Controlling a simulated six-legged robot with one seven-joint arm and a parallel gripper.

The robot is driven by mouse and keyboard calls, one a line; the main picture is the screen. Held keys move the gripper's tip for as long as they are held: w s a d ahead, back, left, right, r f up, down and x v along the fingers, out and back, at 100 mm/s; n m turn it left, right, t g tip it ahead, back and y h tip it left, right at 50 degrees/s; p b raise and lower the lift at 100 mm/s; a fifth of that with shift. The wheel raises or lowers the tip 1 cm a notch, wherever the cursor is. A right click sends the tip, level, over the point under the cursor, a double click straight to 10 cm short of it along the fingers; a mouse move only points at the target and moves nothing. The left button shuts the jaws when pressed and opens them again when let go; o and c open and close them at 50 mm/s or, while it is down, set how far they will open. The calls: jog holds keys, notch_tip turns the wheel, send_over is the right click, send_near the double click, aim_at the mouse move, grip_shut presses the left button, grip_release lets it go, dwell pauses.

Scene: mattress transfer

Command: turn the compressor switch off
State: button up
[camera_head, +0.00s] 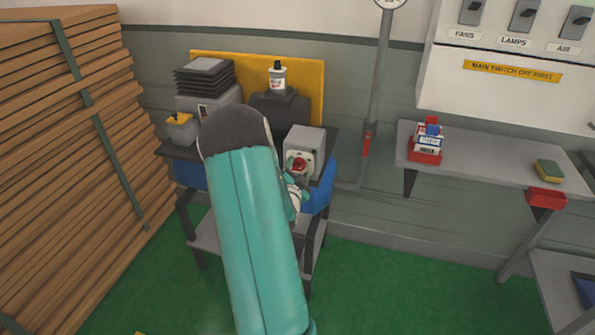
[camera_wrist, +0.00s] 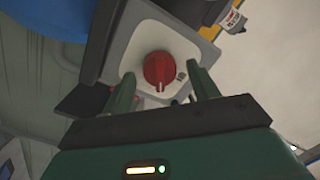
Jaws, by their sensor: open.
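The compressor switch is a red rotary knob (camera_head: 299,165) on the front of a grey box (camera_head: 313,141) at the right end of the compressor bench. In the wrist view the red knob (camera_wrist: 158,70) sits on a pale plate, with its ridge pointing down in the picture. My gripper (camera_wrist: 163,92) is open, with one green finger on each side below the knob. The fingers appear apart from the knob; the exact gap in depth is hard to tell. In the head view my teal arm hides much of the bench, and the gripper is mostly hidden behind it.
A bottle (camera_head: 277,79) stands on the dark compressor (camera_head: 280,110). A vertical pipe with a red lever (camera_head: 366,143) rises right of the bench. Stacked boards (camera_head: 70,150) fill the left. A wall shelf (camera_head: 470,165) and switch panel (camera_head: 510,95) are at right.

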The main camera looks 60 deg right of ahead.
jog(key=c, duration=1)
jog(key=shift+n, duration=0.3)
jog(key=n, duration=0.5)
jog(key=shift+w+y, duration=0.1)
jog(key=shift+y, duration=0.2)
jog(key=n+g, duration=0.1)
jog(key=n, duration=0.4)
jog(key=shift+r+n, duration=0.1)
jog(key=shift+n, duration=0.2)
